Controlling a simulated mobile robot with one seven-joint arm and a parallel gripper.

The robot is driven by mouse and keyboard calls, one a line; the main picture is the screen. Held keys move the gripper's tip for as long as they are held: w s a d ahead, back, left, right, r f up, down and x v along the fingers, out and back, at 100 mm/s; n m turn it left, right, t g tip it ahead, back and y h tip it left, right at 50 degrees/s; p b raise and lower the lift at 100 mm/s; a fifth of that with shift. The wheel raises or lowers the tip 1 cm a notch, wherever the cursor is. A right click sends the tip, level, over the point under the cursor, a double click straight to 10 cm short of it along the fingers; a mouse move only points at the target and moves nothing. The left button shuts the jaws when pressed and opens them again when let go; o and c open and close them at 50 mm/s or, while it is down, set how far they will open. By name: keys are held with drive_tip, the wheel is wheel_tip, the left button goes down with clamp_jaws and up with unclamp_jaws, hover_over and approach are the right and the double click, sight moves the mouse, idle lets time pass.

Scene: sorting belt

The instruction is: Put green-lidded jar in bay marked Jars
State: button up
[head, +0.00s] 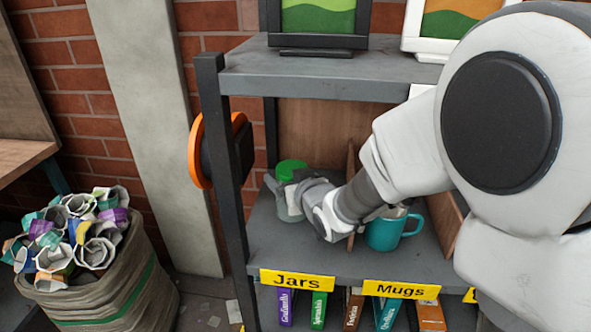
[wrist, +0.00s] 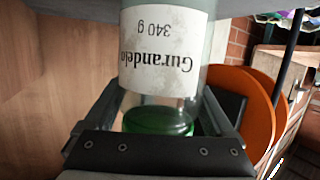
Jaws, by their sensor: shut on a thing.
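The green-lidded jar (head: 289,203) is in the left bay of the shelf, the one with the yellow Jars label (head: 297,281). Its green lid shows above my gripper (head: 285,188) in the head view. In the wrist view the jar (wrist: 165,55) is large, with a white label reading "Gurandelo 340 g" upside down and the green lid at the bottom. My gripper's fingers (wrist: 165,115) are on both sides of the jar and shut on it. The jar looks about upright. I cannot tell whether its base touches the shelf board.
A wooden divider (head: 351,165) separates the Jars bay from the Mugs bay, where a teal mug (head: 385,233) stands beside my arm. A dark post (head: 222,170) with an orange disc (head: 197,150) bounds the left. Books stand below. A full sack (head: 100,290) is at left.

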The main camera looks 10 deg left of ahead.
drive_tip(key=o, duration=1.3)
drive_tip(key=shift+r, duration=0.15)
drive_tip(key=shift+b+v, duration=0.4)
drive_tip(key=shift+v, duration=5.55)
drive_tip(key=shift+d, duration=0.1)
